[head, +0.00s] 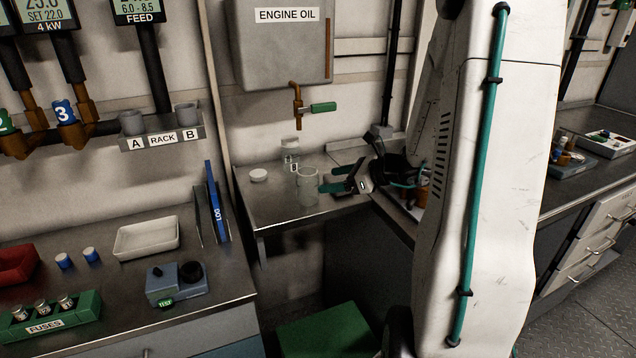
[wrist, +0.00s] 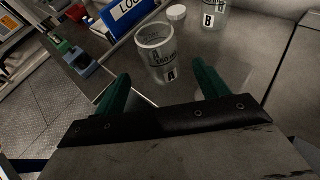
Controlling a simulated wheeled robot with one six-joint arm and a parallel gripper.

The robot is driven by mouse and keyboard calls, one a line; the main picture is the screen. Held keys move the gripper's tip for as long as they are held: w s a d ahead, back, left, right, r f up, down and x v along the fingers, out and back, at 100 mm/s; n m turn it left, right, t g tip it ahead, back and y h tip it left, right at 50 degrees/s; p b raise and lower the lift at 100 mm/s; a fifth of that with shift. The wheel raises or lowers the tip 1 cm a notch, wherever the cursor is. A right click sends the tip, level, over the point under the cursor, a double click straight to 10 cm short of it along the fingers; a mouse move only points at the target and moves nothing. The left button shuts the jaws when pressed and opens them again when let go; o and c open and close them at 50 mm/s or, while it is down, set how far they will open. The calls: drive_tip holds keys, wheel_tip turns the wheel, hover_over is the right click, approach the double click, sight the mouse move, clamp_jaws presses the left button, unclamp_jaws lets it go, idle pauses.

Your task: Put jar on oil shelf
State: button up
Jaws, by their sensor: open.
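A clear, open-topped glass jar (head: 307,187) stands upright on the metal oil shelf (head: 268,209), below the engine oil tank. In the wrist view the jar (wrist: 155,47) carries a label with the letter A. My gripper (head: 330,181) is open and empty, just right of the jar in the head view. In the wrist view my gripper (wrist: 162,72) has its two green fingers spread, with the jar just beyond the tips and apart from them.
A second jar (head: 291,153), marked B in the wrist view, stands behind. A white round lid (head: 259,175) lies to the left. The tap (head: 297,108) with a green handle hangs above. A blue log binder (head: 216,203) stands left of the shelf.

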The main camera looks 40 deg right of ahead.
drive_tip(key=s+a+r+n+g, duration=0.3)
drive_tip(key=s+a+n, duration=0.15)
drive_tip(key=a, duration=0.25)
drive_tip(key=s+a+r+n+g+y, duration=0.1)
drive_tip(key=s+a+r+n+g, duration=0.15)
drive_tip(key=a+n, duration=0.35)
drive_tip(key=s+a+r+n+g, duration=0.3)
drive_tip(key=s+a+n+g, duration=0.1)
drive_tip(key=a+n, duration=0.25)
drive_tip(key=s+a+r+n+h, duration=0.1)
drive_tip(key=s+n+h, duration=0.2)
drive_tip(key=s+n, duration=0.3)
drive_tip(key=s+a+r+n+h, duration=0.1)
drive_tip(key=s+n+h, duration=0.3)
drive_tip(key=s+n, duration=0.3)
drive_tip(key=shift+s+a+r+g, duration=0.2)
drive_tip(key=shift+a+r+g, duration=0.1)
drive_tip(key=shift+g, duration=0.15)
